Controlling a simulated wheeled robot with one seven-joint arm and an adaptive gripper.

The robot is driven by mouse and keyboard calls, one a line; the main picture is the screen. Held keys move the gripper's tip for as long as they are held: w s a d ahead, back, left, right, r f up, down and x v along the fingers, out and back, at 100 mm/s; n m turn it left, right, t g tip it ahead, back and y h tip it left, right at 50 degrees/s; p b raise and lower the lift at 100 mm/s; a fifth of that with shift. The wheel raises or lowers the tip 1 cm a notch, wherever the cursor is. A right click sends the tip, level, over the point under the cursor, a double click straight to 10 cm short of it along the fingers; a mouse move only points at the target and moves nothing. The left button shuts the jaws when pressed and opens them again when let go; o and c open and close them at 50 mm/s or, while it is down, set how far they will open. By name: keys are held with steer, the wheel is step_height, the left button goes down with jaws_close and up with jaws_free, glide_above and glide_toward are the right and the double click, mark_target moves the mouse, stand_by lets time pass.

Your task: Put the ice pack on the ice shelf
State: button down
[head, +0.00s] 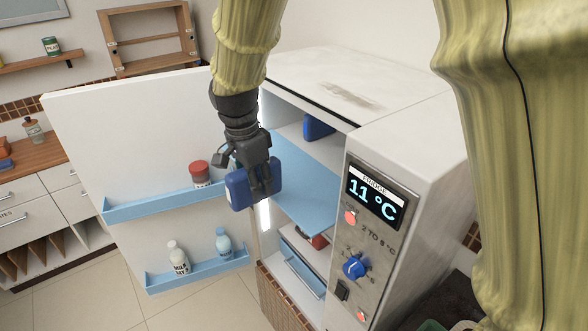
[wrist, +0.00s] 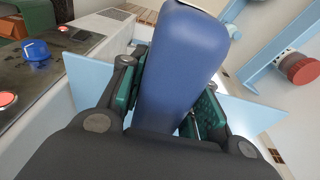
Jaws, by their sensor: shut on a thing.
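My gripper (head: 262,180) is shut on a blue ice pack (head: 239,190) and holds it in the air at the open front of the fridge, between door and shelves. In the wrist view the ice pack (wrist: 182,65) stands up between the green pads of my gripper (wrist: 170,105). A light blue shelf (head: 312,190) lies inside the fridge, just right of the pack. Above it, another dark blue pack (head: 318,127) sits in the upper space on a white shelf. No label shows which shelf is the ice shelf, and my gripper hides part of the inside.
The fridge door (head: 130,140) stands open at the left, with blue racks (head: 165,204) holding a red-capped jar (head: 200,173) and white and blue bottles (head: 179,257). The control panel (head: 366,230) reads 11 °C. A red item (head: 317,241) lies in a lower compartment.

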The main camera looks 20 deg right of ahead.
steer(key=w+d, duration=0.1)
steer(key=d, duration=0.4)
steer(key=w+d, duration=0.1)
steer(key=d, duration=0.1)
steer(key=shift+w+d, duration=0.2)
steer(key=shift+w, duration=0.15)
steer(key=d, duration=0.1)
steer(key=w+d+f, duration=0.1)
steer(key=d, duration=0.1)
steer(key=shift+d+f, duration=0.1)
steer(key=shift+f, duration=0.1)
steer(key=shift+w+f, duration=0.1)
steer(key=shift+a, duration=0.25)
steer(key=shift+d+f, duration=0.1)
steer(key=shift+f, duration=0.3)
steer(key=c, duration=1.1)
jaws_free()
steer(key=shift+o, duration=0.2)
steer(key=shift+r, duration=0.1)
